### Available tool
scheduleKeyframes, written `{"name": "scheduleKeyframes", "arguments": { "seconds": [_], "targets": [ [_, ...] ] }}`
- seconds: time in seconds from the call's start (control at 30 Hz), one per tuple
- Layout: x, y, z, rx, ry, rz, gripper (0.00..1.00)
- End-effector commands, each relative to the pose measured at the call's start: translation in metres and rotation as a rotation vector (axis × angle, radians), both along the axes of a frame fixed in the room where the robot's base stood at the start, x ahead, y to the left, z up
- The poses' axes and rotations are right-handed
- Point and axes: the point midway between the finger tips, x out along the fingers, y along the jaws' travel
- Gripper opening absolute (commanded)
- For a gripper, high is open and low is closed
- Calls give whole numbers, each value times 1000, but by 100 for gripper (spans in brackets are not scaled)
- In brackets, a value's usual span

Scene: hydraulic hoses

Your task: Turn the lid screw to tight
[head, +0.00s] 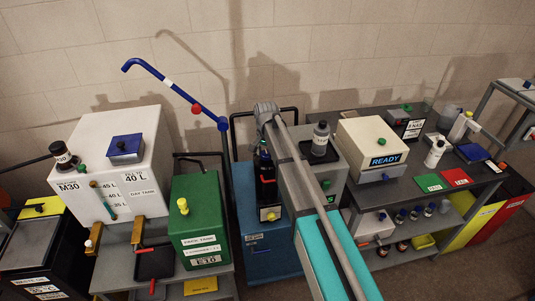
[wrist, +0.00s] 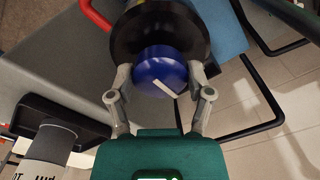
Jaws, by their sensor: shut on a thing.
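A round blue lid screw (wrist: 158,66) with a short white mark on its rim sits on the end of a dark cylinder (wrist: 190,32) in the wrist view. My gripper (wrist: 160,74) has one grey finger on each side of the blue screw, and it is shut on it. The white mark lies at the lower right of the screw. No scale or tight mark can be made out beside it. In the head view my arm crosses the middle, and I cannot clearly make out the gripper or the screw there.
In the wrist view a black-and-white container (wrist: 48,140) stands at the lower left, and a black rail (wrist: 258,128) runs at the right. In the head view a green pack tank (head: 202,222), a white day tank (head: 88,150) and a cream READY box (head: 372,140) flank my arm.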

Motion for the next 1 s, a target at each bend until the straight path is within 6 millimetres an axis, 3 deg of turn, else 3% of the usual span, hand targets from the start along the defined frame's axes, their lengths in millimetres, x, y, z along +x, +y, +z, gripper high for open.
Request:
{"name": "scheduleKeyframes", "arguments": {
  "seconds": [0.4, 0.43, 0.57, 0.6, 1.0],
  "targets": [
    [2, 0, 0, 0, -3, -10, 19],
    [2, 0, 0, 0, -3, -10, 72],
    [1, 0, 0, 0, -2, -10, 96],
    [1, 0, 0, 0, -1, -9, 100],
    [0, 0, 0, 0, 0, -8, 100]
  ]
}}
